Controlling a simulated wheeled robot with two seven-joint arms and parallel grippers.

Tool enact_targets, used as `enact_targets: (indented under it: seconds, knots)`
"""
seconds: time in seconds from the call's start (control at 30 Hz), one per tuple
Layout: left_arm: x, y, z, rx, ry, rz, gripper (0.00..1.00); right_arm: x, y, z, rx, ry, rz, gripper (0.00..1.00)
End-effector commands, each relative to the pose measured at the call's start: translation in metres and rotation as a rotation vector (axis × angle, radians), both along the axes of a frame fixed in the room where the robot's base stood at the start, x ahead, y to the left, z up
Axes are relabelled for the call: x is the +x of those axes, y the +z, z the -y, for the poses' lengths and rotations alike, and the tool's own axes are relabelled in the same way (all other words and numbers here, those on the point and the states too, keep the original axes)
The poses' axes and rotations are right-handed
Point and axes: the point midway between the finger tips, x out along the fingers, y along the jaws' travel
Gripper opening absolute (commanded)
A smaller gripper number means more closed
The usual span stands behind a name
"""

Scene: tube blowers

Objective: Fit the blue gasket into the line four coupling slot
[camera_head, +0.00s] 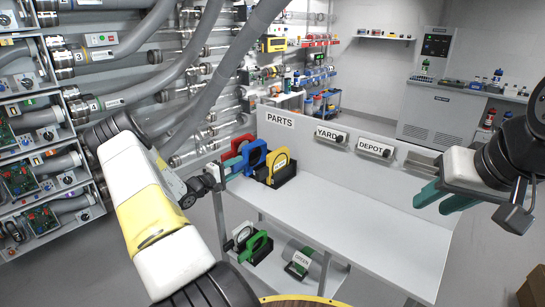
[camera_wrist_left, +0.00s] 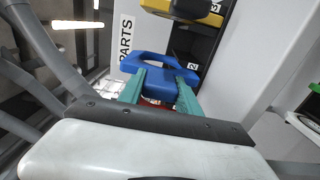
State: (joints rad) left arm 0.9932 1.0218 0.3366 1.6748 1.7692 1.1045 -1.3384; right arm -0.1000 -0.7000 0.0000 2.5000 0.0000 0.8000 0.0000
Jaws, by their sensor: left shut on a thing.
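The blue gasket (camera_head: 252,155) is at the left end of the parts table, between a red gasket (camera_head: 236,147) and a yellow one. My left gripper (camera_head: 232,164) reaches it from the left. In the left wrist view, its green fingers (camera_wrist_left: 158,92) are shut on the lower block of the blue gasket (camera_wrist_left: 160,67). I cannot tell whether the gasket is still seated in its rack. My right gripper (camera_head: 437,203) is open and empty above the table's right side. A label that looks like 4 (camera_head: 93,105) is on the left pipe wall; its coupling slot cannot be made out.
The yellow gasket (camera_head: 279,162) stands in a black rack close beside the blue one. The table top (camera_head: 350,205) is otherwise bare, with a PARTS back panel (camera_head: 300,135) behind. Large grey hoses (camera_head: 180,65) cross the left side.

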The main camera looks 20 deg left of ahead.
Motion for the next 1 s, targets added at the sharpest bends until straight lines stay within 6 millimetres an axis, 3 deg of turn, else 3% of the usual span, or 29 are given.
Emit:
enact_targets:
  seconds: [0.17, 1.0]
  knots:
    - [-0.003, 0.000, -0.001, 0.000, 0.000, 0.001, 0.00, 0.000, 0.000, 0.000, 0.000, 0.000, 0.000, 0.34]
    - [-0.057, 0.000, -0.024, 0.000, 0.001, 0.000, 0.00, 0.000, 0.000, 0.000, 0.000, 0.000, 0.000, 0.34]
